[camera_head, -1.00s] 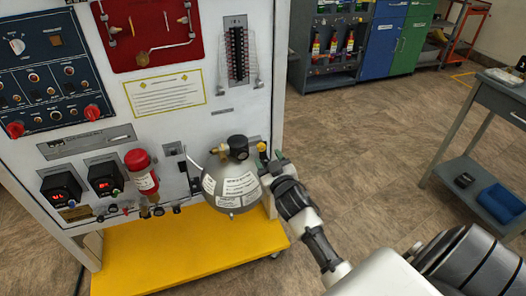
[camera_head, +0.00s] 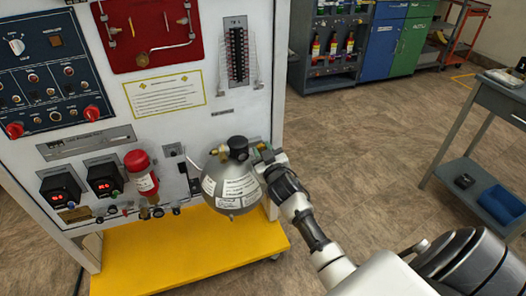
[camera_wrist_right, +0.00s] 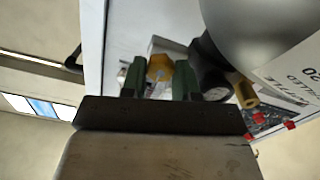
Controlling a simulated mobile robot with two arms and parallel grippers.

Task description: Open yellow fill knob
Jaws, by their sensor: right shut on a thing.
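The yellow fill knob (camera_wrist_right: 160,67) shows in the right wrist view between the two green fingertips of my right gripper (camera_wrist_right: 159,80). The fingers are closed on it from both sides. In the head view my right gripper (camera_head: 265,155) is at the panel, just right of the grey round tank (camera_head: 232,185), and mostly hides the knob there. The tank has white labels and a black cap or gauge on top. My left gripper is in neither view.
The trainer panel (camera_head: 165,135) stands above a yellow base shelf (camera_head: 150,262). A red cylinder (camera_head: 141,172) and two red displays are to the left of the tank. A brass fitting (camera_wrist_right: 247,97) is close to the gripper. A grey cart (camera_head: 480,165) is at right; the floor between is clear.

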